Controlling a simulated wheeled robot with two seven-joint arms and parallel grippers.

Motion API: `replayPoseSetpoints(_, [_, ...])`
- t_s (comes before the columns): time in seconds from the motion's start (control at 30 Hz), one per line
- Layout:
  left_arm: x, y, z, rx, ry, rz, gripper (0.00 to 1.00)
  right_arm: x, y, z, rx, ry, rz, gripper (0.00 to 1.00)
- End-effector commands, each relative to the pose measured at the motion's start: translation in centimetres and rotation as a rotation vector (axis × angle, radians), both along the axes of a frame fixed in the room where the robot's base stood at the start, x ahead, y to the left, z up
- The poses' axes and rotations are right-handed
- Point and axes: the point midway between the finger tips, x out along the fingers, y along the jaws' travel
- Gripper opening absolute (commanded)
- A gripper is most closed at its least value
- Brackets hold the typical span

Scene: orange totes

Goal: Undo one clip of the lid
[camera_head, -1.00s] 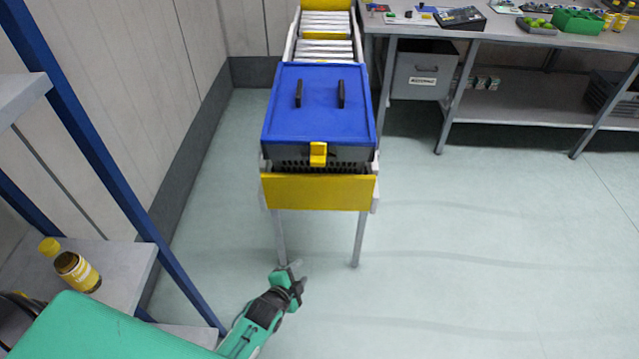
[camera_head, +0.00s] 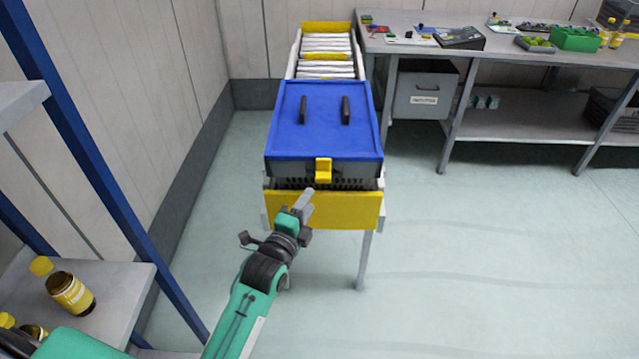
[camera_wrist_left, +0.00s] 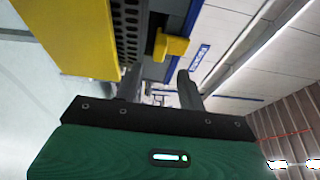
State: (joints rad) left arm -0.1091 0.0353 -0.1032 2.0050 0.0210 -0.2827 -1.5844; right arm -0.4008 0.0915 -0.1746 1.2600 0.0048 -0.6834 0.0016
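A blue lid (camera_head: 322,118) with two black handles covers a grey crate (camera_head: 290,180) on a conveyor stand. A yellow clip (camera_head: 323,170) sits at the middle of the lid's near edge and hangs down over the crate's front. It also shows in the left wrist view (camera_wrist_left: 170,46), beyond the fingertips. My left gripper (camera_head: 303,202) is just below and left of the clip, before the yellow end plate, apparently not touching the clip. In the left wrist view its fingers (camera_wrist_left: 158,88) stand apart with nothing between them. My right gripper is not in view.
The yellow end plate (camera_head: 345,212) closes the near end of the stand below the crate. A blue-posted shelf with brown bottles (camera_head: 70,292) stands at the left. A grey workbench (camera_head: 400,48) stands at the back right. Open floor lies to the right.

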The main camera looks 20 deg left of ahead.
Motion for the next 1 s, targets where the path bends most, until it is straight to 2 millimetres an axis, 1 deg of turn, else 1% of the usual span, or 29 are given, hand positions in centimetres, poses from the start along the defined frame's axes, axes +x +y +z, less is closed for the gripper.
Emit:
replayPoseSetpoints(0.03, [1.0, -0.1, 0.2, -0.002, -0.001, 0.001, 0.40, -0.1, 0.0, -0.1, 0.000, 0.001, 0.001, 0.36])
replayPoseSetpoints(0.2, [4.0, -0.4, 0.3, -0.002, -0.001, 0.001, 0.40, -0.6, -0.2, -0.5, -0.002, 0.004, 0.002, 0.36])
replayPoseSetpoints(0.4, [6.5, -0.8, 0.3, -0.002, -0.001, 0.000, 0.40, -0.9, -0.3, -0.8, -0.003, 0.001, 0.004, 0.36])
replayPoseSetpoints(0.6, [7.5, -0.9, 0.3, -0.002, -0.001, 0.000, 0.40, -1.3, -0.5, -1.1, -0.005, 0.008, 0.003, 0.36])
replayPoseSetpoints(0.87, [7.6, -0.9, 0.2, -0.001, 0.000, 0.000, 0.40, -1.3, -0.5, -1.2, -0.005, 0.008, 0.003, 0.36])
replayPoseSetpoints(0.97, [7.6, -0.9, 0.2, -0.001, 0.000, 0.000, 0.22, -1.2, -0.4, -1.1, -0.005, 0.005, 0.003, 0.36])
replayPoseSetpoints(1.0, [7.6, -0.9, 0.2, -0.001, 0.000, 0.000, 0.14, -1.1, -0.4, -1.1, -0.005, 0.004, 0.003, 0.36])
